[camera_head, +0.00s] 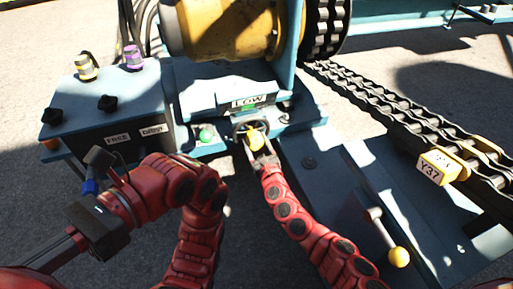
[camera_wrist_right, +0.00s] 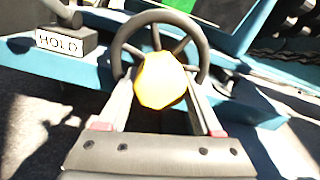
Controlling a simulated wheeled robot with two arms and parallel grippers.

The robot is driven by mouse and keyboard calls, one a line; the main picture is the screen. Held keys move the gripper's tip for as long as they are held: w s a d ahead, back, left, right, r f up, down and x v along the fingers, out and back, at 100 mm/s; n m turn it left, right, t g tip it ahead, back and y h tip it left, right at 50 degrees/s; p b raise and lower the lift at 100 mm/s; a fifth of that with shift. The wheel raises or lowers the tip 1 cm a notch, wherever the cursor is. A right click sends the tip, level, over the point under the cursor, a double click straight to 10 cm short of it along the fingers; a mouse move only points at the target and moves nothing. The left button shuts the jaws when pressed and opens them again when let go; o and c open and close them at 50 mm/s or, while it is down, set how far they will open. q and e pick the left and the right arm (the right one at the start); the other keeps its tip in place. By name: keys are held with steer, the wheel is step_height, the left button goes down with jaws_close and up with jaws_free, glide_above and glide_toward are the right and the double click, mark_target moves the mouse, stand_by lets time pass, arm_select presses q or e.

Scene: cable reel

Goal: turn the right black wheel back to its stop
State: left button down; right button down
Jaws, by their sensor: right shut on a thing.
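A dark handwheel (camera_head: 238,131) with spokes stands upright below the LOW plate; its rim also shows in the right wrist view (camera_wrist_right: 117,45). A yellow knob (camera_wrist_right: 160,80) sits at the wheel's near lower side, in front of its hub. My right gripper (camera_head: 256,144) is shut on this knob, with a finger on each side. Two small black knobs stand on the blue panel at the left, the right one (camera_head: 107,103) and the left one (camera_head: 52,116); no gripper is at them. My left arm is folded at the lower left; its fingers cannot be made out clearly.
A yellow drum (camera_head: 225,28) is above the wheel. A heavy chain (camera_head: 385,105) with a yellow tag (camera_head: 438,165) runs at the right. A lever with a yellow ball (camera_head: 398,257) stands at the lower right.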

steer(key=shift+r+n, duration=0.15)
steer(key=shift+n, duration=0.35)
arm_select(q)
steer(key=shift+s+d+r, duration=0.1)
steer(key=shift+s, duration=0.2)
arm_select(e)
steer(key=shift+n, duration=0.3)
arm_select(q)
steer(key=shift+d+g, duration=0.1)
steer(key=shift+g, duration=0.2)
arm_select(e)
steer(key=shift+c, duration=0.3)
jaws_free()
